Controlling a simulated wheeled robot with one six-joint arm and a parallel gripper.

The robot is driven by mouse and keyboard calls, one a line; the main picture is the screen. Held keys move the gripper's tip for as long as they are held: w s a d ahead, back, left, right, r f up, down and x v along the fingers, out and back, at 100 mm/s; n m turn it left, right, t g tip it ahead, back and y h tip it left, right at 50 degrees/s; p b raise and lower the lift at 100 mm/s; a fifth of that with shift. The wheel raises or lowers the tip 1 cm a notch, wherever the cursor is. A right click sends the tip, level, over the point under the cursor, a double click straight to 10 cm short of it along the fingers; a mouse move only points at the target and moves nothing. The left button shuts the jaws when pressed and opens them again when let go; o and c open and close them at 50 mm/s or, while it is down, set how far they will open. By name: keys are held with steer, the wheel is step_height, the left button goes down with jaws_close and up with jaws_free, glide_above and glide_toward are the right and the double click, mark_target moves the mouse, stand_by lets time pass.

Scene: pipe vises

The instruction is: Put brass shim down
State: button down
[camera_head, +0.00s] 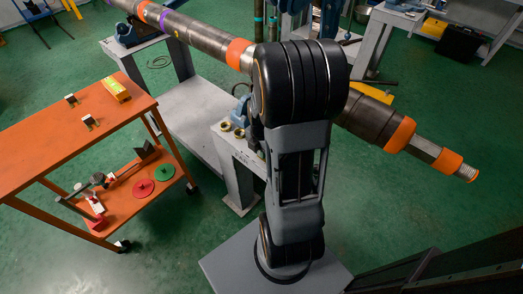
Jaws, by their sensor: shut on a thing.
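My gripper cannot be made out; my own upper arm and elbow stand in the middle of the view and hide what lies behind them. I cannot pick out a brass shim with certainty. Two small brass-coloured round pieces (231,129) sit on the grey stand (240,152) just left of my arm. Two small dark-and-light pieces, one at the back (71,99) and one nearer the right edge (90,122), stand apart on the top of the orange cart (55,135); their material is too small to tell.
The cart's lower shelf holds a red disc (143,188), a green disc (165,172) and tools. A long pipe (200,38) with orange bands crosses behind my arm. Green floor (200,240) is clear between cart and base.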

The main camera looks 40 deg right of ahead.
steer(key=shift+f, duration=0.2)
steer(key=c, duration=1)
jaws_free()
steer(key=shift+r, duration=0.1)
step_height(320, 180, up, 11)
steer(key=p, duration=0.2)
steer(key=shift+s+a+r+m+t+p, duration=0.1)
steer(key=shift+s+a+r+m+t, duration=0.75)
steer(key=shift+a+m, duration=2.05)
steer(key=shift+s+a+r+m+t+p, duration=0.15)
steer(key=shift+s+a+r+m, duration=0.25)
steer(key=shift+a+r+m, duration=2.4)
steer(key=shift+s+a+f+m+t+p, duration=0.1)
steer(key=shift+s+a+f+m+t, duration=0.45)
steer(key=shift+a+m, duration=2.5)
